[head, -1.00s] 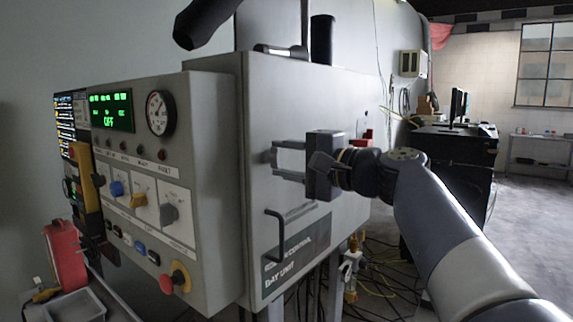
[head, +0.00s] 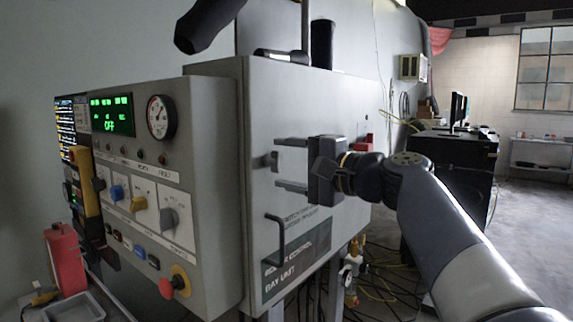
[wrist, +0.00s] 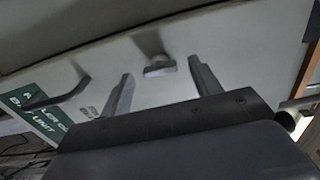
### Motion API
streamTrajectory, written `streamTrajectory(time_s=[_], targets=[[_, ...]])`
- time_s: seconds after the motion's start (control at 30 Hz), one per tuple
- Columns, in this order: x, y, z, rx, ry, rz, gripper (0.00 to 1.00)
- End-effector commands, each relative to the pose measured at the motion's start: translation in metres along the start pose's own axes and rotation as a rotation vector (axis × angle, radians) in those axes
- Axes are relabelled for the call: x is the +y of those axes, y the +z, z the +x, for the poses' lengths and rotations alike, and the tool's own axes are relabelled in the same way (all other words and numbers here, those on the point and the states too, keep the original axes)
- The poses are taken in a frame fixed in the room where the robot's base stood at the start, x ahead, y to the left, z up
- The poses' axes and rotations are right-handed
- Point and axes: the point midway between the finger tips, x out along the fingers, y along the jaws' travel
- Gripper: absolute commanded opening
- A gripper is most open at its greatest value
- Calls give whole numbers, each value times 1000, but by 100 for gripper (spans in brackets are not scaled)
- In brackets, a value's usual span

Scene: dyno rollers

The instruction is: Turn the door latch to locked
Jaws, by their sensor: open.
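The door latch (head: 271,161) is a small grey knob on the side door (head: 345,95) of the grey cabinet, above the bar handle. It also shows in the wrist view (wrist: 159,66), beyond and between my finger tips. My gripper (head: 278,164) is open, with its two fingers apart, one above the other in the head view. The finger tips reach close to the latch. In the wrist view (wrist: 165,80) nothing is between the fingers close to the palm. I cannot tell whether either finger touches the latch.
A dark bar handle (head: 277,240) sticks out of the door below the latch and also shows at left in the wrist view (wrist: 58,98). The control panel (head: 150,175) with knobs and a gauge is at left. A black cabinet (head: 455,165) stands behind my arm.

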Motion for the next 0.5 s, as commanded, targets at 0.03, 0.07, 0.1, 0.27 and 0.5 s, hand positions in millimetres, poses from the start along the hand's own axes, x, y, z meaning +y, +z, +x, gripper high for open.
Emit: streamTrajectory(time_s=[0.03,0.07,0.1,0.27,0.5], targets=[[0,-1,-6,4,-1,-1,60],[0,-1,-10,5,-1,-1,60],[1,-1,-16,5,0,-1,60],[0,-1,-47,7,-1,-1,60],[0,-1,-85,4,0,-1,60]])
